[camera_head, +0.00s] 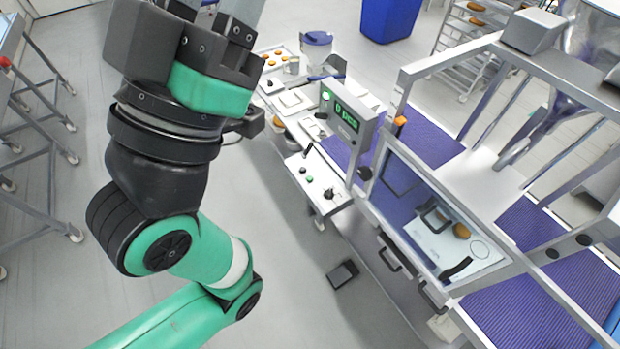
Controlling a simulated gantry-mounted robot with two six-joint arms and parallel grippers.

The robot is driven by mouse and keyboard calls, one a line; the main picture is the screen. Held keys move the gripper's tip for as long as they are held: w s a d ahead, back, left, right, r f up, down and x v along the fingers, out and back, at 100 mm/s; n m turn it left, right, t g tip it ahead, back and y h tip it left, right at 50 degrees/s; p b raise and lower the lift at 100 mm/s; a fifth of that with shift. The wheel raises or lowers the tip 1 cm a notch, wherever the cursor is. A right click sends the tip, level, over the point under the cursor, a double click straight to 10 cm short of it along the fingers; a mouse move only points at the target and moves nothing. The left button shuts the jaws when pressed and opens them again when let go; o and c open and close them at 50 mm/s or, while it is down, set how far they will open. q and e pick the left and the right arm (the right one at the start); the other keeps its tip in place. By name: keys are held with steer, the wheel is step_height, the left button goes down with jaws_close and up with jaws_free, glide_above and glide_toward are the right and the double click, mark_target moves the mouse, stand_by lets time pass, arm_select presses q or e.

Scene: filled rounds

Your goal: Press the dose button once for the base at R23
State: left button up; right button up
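A control panel (322,186) juts out below the display box, with a green button (310,179), small dark buttons and a black-knobbed lever. I cannot read any labels, so I cannot tell which is the dose button. The display (346,115) shows green text like "0 pcs", with a lit green lamp beside it. A brown round base (461,231) lies behind the clear guard; I cannot tell whether it is at R23. My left gripper (215,14) is at the top edge, left of and apart from the panel, its fingertips cut off. My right gripper is out of view.
The guarded machine frame (403,95) with a purple belt (432,136) fills the right side. A black pedal-like box (342,274) lies on the floor. Wheeled racks stand left.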

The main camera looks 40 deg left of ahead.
arm_select(q)
jaws_close()
stand_by(1.4)
